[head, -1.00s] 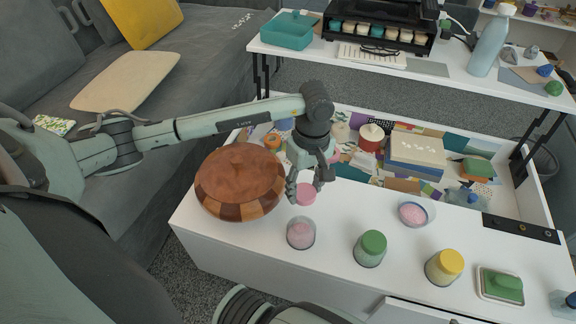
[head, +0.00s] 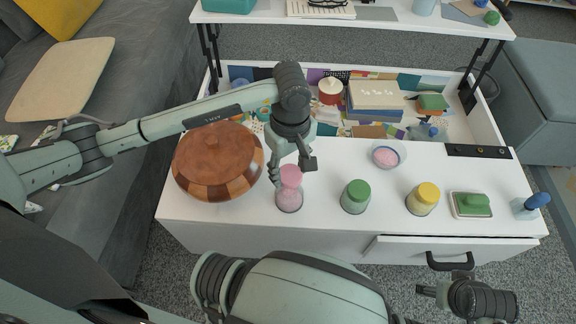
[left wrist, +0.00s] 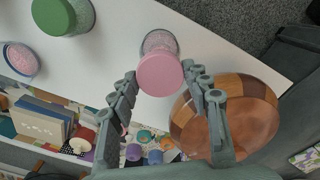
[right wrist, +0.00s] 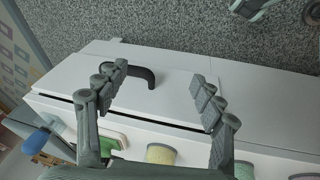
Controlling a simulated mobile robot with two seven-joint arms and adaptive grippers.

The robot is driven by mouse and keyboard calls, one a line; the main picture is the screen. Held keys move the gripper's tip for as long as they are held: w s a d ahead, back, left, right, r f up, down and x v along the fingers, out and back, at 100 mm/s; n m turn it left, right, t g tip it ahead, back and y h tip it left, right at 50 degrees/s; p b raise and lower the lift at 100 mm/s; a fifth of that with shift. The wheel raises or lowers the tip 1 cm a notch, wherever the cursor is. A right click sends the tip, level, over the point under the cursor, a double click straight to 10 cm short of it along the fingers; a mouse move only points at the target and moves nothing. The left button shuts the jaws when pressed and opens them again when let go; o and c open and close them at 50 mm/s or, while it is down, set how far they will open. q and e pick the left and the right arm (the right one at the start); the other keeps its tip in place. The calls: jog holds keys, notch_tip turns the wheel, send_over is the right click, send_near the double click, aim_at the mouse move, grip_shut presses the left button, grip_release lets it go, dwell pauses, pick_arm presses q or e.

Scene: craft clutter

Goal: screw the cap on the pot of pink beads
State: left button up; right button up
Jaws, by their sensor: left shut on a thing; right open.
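My left gripper (head: 293,176) is shut on the pink cap (head: 291,173), which it holds right over the pot of pink beads (head: 289,201). I cannot tell whether the cap touches the pot's rim. The left wrist view shows the cap (left wrist: 160,75) between the fingers, with part of the clear pot (left wrist: 158,42) beyond it. The pot stands upright on the white top near its front edge. My right gripper (right wrist: 158,88) is open and empty in front of the white drawer and its dark handle (right wrist: 140,72).
A wooden lidded bowl (head: 217,165) stands close left of the pot. To the right are a green-capped pot (head: 356,196), a yellow-capped pot (head: 423,198) and a green-topped dish (head: 472,205). A bowl of pink beads (head: 385,154) sits behind. The drawer (head: 450,249) is slightly open.

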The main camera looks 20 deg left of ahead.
aim_at(289, 174)
pick_arm(q)
jog(key=shift+b, duration=0.35)
jog(key=shift+f, duration=0.25)
jog(key=shift+f+b, duration=0.9)
jog(key=shift+b, duration=0.15)
jog(key=shift+f+b, duration=0.7)
jog(key=shift+b, duration=0.05)
jog(key=shift+f, duration=0.2)
pick_arm(e)
notch_tip(289, 174, up, 10)
jog(key=w+a+t, duration=0.1)
jog(key=a+t, duration=0.1)
jog(key=shift+w+a+f, duration=0.15)
jog(key=shift+w, duration=0.05)
jog(key=shift+w+t, duration=0.1)
jog(key=shift+t, duration=0.2)
pick_arm(q)
jog(key=shift+f+b, duration=0.1)
jog(key=shift+b, duration=0.35)
pick_arm(e)
jog(key=shift+n+t+y, duration=0.3)
jog(key=shift+t+y, duration=0.2)
jog(key=shift+t, duration=0.3)
jog(key=shift+w+a+r, duration=0.35)
jog(key=shift+w+a, duration=0.3)
jog(key=shift+w, duration=0.1)
jog(key=shift+w+a+r, duration=0.3)
jog(key=shift+w+a, duration=0.3)
jog(key=shift+w, duration=0.1)
